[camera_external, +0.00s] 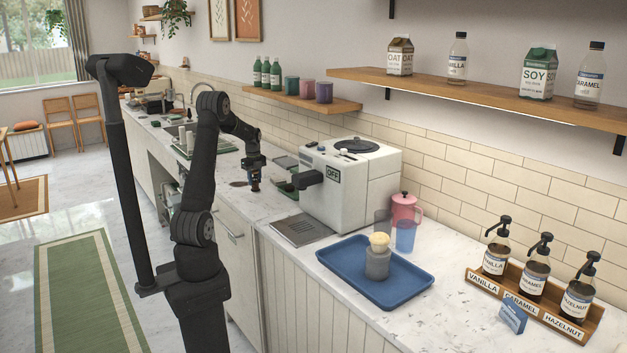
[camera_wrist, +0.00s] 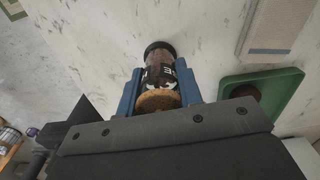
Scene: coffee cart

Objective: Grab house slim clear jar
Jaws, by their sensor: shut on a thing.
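The slim clear jar (camera_wrist: 159,72) has dark contents, a label with white marks and a cork-coloured end (camera_wrist: 158,101). In the wrist view it sits between the two blue fingers of my gripper (camera_wrist: 160,86), one finger on each side. My gripper is shut on it. In the external view my gripper (camera_external: 254,165) points down over the counter left of the coffee machine. The jar (camera_external: 255,185) shows there as a small dark shape below the fingers. I cannot tell whether its base touches the counter.
A white coffee machine (camera_external: 352,190) stands just right of my gripper. A green tray (camera_wrist: 292,82) lies close on the right in the wrist view.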

